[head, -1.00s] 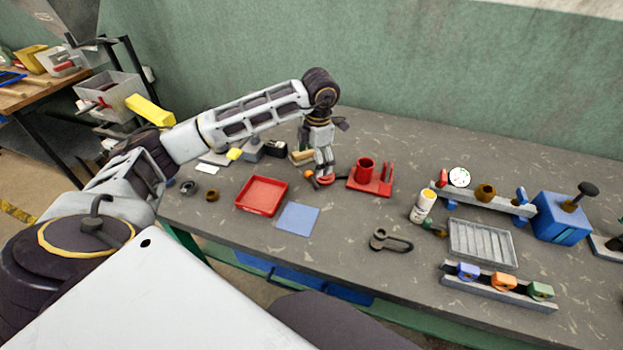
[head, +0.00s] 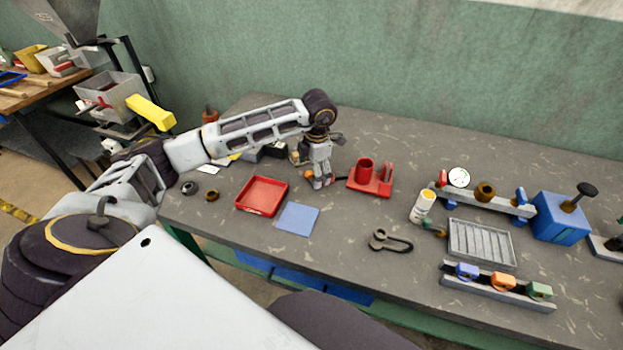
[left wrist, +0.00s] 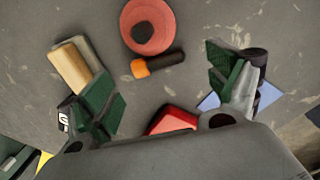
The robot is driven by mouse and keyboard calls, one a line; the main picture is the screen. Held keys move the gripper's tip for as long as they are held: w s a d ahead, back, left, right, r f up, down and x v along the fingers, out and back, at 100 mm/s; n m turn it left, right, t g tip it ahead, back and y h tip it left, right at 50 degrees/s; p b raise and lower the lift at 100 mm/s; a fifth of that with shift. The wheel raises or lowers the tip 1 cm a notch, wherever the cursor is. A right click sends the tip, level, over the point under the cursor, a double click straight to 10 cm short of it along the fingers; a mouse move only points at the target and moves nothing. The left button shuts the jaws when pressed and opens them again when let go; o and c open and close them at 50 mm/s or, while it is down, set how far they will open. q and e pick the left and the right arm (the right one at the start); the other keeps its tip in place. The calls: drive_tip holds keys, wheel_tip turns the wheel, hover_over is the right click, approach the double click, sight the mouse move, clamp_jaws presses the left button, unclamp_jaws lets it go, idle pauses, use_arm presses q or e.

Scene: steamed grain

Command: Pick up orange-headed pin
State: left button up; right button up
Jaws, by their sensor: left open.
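The orange-headed pin (left wrist: 158,64) lies on the grey table in the left wrist view, its orange head to the left and its dark shaft to the right. My left gripper (left wrist: 168,88) is open and empty above the table. Its green-padded fingers stand wide apart on either side, and the pin lies between and a little beyond them, not touched. In the head view my left gripper (head: 321,181) points down just left of the red stand. A bit of orange (head: 309,173) shows beside its fingers; most of the pin is hidden there. My right gripper is not in view.
A red round piece with a dark centre (left wrist: 148,27) lies close beside the pin. A wooden block (left wrist: 70,67) is near the left finger. The red stand (head: 380,186), red tray (head: 240,208) and blue mat (head: 297,218) surround the gripper.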

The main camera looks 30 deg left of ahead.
sight(313, 179)
use_arm(q)
drive_tip(key=f, duration=0.3)
drive_tip(key=shift+w+a, duration=0.15)
drive_tip(key=shift+w, duration=0.05)
drive_tip(key=shift+f, duration=0.3)
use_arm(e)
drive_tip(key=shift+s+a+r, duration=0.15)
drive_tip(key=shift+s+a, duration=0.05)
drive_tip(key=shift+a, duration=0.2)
use_arm(q)
drive_tip(key=c, duration=1.3)
drive_tip(key=shift+r, duration=0.1)
drive_tip(key=shift+r, duration=4.95)
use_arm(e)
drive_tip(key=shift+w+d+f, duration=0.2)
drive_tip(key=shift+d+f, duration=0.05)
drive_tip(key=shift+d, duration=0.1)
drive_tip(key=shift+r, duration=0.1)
